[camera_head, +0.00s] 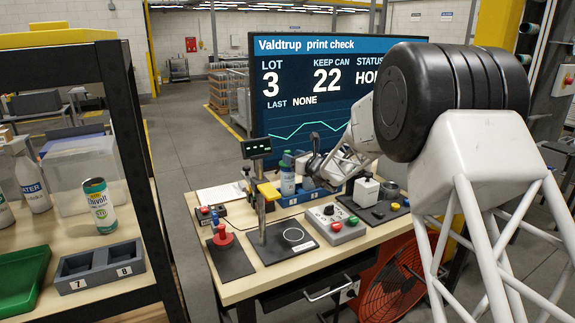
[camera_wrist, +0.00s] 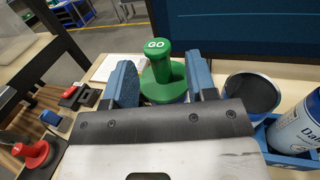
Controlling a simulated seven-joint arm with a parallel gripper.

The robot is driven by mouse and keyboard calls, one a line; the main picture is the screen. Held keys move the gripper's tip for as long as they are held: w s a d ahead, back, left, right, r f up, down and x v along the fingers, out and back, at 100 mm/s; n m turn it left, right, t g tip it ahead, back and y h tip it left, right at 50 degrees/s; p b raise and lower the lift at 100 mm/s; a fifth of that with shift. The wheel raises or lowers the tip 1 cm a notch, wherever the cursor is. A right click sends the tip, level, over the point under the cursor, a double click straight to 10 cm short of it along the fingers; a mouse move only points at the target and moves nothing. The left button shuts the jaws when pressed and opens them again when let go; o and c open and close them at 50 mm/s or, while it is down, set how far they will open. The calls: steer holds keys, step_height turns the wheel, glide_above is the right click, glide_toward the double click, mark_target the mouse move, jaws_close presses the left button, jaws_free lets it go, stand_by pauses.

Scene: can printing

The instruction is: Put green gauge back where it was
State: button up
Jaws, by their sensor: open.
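The green gauge (camera_wrist: 163,72), marked GO on its top, stands between the two blue-grey fingers of my gripper (camera_wrist: 163,82) in the wrist view. My gripper is open, with a finger on each side of the gauge's handle and wide flange. The gauge's lower end is hidden behind the gripper body, so I cannot tell what it rests on. In the head view my gripper (camera_head: 300,168) is over the back of the bench, beside a small green shape that is likely the gauge. A red gauge (camera_head: 222,236) stands on a dark pad at the front left; the wrist view shows it too (camera_wrist: 36,154).
A white-labelled can (camera_wrist: 302,126) and a dark round opening (camera_wrist: 254,92) are close at right, by a blue holder (camera_head: 310,196). A yellow-topped stand (camera_head: 268,190), button box (camera_head: 336,224) and dark pad with ring (camera_head: 283,243) occupy the bench. The monitor rises behind.

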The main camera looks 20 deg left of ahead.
mark_target(288, 151)
steer(key=shift+x, duration=1.6)
jaws_close()
steer(key=shift+r, duration=0.2)
steer(key=shift+r, duration=1.5)
steer(key=s+d, duration=0.3)
steer(key=s, duration=0.4)
steer(key=s+d+r, duration=0.1)
steer(key=s+d, duration=0.3)
steer(key=s, duration=0.3)
steer(key=shift+d+r, duration=0.2)
steer(key=shift+r, duration=0.15)
steer(key=shift+s, duration=0.15)
